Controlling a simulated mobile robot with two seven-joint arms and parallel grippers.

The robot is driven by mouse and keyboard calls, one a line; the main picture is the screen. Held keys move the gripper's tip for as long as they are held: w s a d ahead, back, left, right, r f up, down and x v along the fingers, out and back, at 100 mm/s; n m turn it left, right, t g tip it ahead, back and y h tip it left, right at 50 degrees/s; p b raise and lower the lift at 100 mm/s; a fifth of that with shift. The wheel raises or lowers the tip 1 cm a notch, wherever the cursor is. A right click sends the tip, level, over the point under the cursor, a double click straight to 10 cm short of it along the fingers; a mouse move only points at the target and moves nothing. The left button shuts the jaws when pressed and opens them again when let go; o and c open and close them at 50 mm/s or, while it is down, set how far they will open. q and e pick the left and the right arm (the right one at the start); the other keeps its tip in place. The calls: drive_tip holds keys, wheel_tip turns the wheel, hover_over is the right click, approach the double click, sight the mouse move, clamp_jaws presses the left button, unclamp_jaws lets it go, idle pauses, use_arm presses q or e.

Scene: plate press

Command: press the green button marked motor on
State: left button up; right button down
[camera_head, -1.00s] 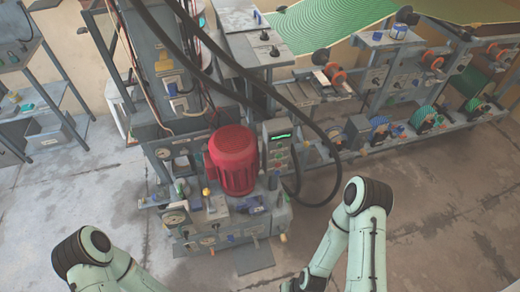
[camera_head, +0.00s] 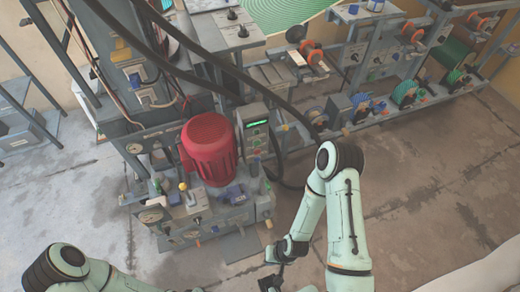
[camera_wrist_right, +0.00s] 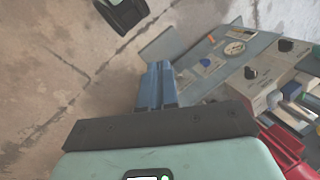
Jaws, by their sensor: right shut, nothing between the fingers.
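A grey control box (camera_head: 256,130) with a lit green display stands just right of the red motor (camera_head: 209,150) in the head view. Small buttons show below the display, but their labels are too small to read, and I cannot tell which is marked motor on. My right gripper (camera_wrist_right: 157,70) shows in the wrist view with its blue fingers together and empty. It is over the floor beside the machine's edge, apart from the control box. The control box is not recognisable in the wrist view. My left arm enters at the lower left of the head view; its gripper is out of frame.
The machine base (camera_head: 205,225) carries gauges, knobs and levers around the motor. Thick black cables (camera_head: 215,65) hang behind and beside the control box. A long rack (camera_head: 380,118) with reels stands at the right. The floor (camera_head: 420,190) in front is clear.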

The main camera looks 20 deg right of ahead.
sight(258, 142)
drive_tip(key=w+d+f+m+t+h+b, duration=0.1)
drive_tip(key=w+d+m+t+b, duration=0.15)
drive_tip(key=w, duration=0.35)
drive_tip(key=w+d+f+m+t+b, duration=0.1)
drive_tip(key=w+m+t+b, duration=0.15)
drive_tip(key=w+t, duration=0.2)
use_arm(q)
drive_tip(key=w+a+f+t+b, duration=0.1)
drive_tip(key=w+f+b, duration=0.2)
drive_tip(key=f, duration=0.5)
drive_tip(key=w+a+f+t+y+b, duration=0.1)
drive_tip(key=w+f+b, duration=0.2)
drive_tip(key=f+b, duration=0.3)
wheel_tip(258, 142, down, 2)
drive_tip(key=shift+a+n+t+b, duration=0.3)
drive_tip(key=shift+a, duration=0.1)
use_arm(e)
drive_tip(key=w+d+r+m+t+h, duration=0.1)
drive_tip(key=w+d+r+m+t, duration=0.3)
drive_tip(key=w+r+t, duration=0.1)
drive_tip(key=w+d+r+m+t+h, duration=0.2)
drive_tip(key=w+d+r+m+t, duration=0.2)
drive_tip(key=w+r, duration=0.3)
drive_tip(key=w+d+t, duration=0.1)
drive_tip(key=w, duration=0.2)
drive_tip(key=shift+d+r+h, duration=0.15)
drive_tip(key=shift+r+h, duration=0.15)
use_arm(q)
drive_tip(key=shift+s, duration=0.1)
